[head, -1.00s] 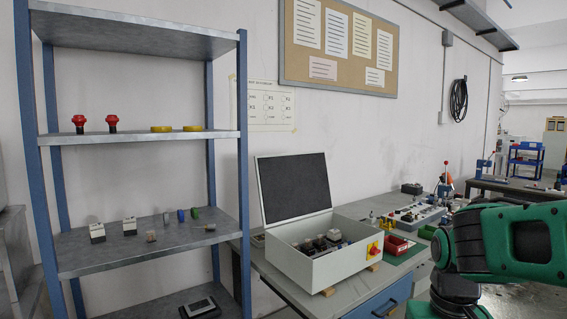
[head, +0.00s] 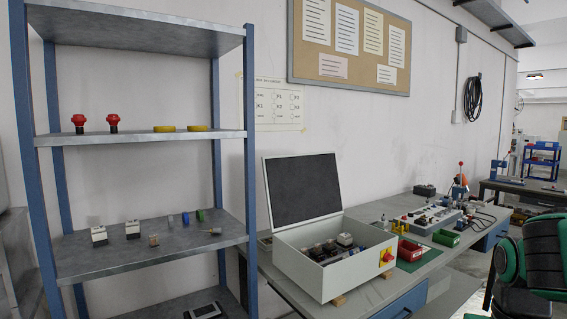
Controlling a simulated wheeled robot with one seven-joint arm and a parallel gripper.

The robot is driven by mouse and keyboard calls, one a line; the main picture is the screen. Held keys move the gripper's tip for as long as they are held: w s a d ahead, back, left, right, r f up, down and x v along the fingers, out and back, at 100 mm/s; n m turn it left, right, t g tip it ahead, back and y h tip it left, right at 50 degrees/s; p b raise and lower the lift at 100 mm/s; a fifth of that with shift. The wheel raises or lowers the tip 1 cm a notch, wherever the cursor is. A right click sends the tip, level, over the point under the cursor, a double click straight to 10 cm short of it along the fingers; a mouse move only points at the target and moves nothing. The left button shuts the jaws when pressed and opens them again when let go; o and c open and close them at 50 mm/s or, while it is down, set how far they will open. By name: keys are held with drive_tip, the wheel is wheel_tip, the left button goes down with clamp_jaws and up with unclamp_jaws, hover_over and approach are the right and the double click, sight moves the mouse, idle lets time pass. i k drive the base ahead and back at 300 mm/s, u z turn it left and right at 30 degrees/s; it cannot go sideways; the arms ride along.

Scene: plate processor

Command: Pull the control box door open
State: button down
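The control box (head: 315,273) is a light grey metal box on the workbench, right of the shelf. Its door (head: 302,190), with a dark inner face, stands raised at the back, leaning against or close to the wall. Dark components show inside the box. A red and yellow switch (head: 386,256) is on its right side. My green and black arm shows at the right edge, well apart from the box and door. My gripper is not in view.
A blue-framed metal shelf (head: 146,137) with small parts stands at the left. The workbench (head: 385,289) also holds a red bin (head: 411,250), a green bin (head: 446,238) and a control panel (head: 428,219). Clear floor shows little in this view.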

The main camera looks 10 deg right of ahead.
sight(302, 189)
drive_tip(key=i, duration=0.9)
